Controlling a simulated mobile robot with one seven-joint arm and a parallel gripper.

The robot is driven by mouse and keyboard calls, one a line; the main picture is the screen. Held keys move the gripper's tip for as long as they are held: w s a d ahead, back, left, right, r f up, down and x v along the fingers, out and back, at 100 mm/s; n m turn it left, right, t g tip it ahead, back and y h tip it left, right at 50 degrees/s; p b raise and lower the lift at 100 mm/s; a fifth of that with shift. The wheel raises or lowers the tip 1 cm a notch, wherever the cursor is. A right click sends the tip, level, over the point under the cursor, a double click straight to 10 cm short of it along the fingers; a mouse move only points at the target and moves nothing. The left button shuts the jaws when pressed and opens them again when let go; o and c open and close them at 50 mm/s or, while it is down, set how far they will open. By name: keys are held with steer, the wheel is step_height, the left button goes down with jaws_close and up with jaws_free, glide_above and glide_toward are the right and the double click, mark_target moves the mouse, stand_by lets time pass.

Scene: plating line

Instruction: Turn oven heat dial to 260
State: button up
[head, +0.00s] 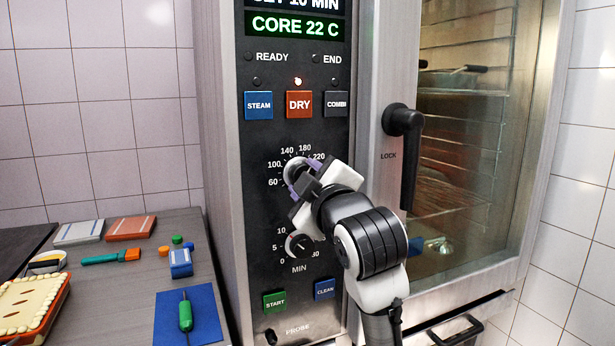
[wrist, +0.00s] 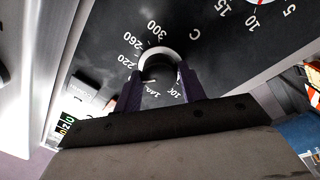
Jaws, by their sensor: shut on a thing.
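The oven heat dial (head: 291,170) is the upper round knob on the black control panel (head: 265,215), ringed by printed numbers from 60 up to 220 that I can read in the head view. My gripper (head: 302,176) is shut on the dial, its purple fingers on either side. In the wrist view the dial's silver rim (wrist: 157,56) shows between the fingers (wrist: 161,82), with 220, 260 and 300 printed beside it. The dial's pointer is hidden, so I cannot tell its setting.
The minute dial (head: 299,245) sits just below my gripper. The oven door handle (head: 405,150) stands out close to the right. STEAM, DRY (head: 299,105) and COMBI buttons are above. A side counter (head: 140,285) at left holds several small items.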

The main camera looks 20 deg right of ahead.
steer(key=m+p, duration=0.2)
steer(key=m, duration=0.4)
steer(key=m+g+p, duration=0.1)
steer(key=m+p, duration=0.2)
steer(key=m, duration=0.2)
steer(key=shift+a+r+m+h, duration=0.1)
steer(key=shift+r+m+h, duration=0.05)
steer(key=shift+m+h, duration=0.2)
steer(key=shift+m+p, duration=0.25)
steer(key=shift+p, duration=0.1)
steer(key=o, duration=1)
steer(key=shift+c, duration=0.2)
steer(key=s+b, duration=0.3)
steer(key=s, duration=1)
steer(key=shift+s+a, duration=0.35)
steer(key=shift+s, duration=0.05)
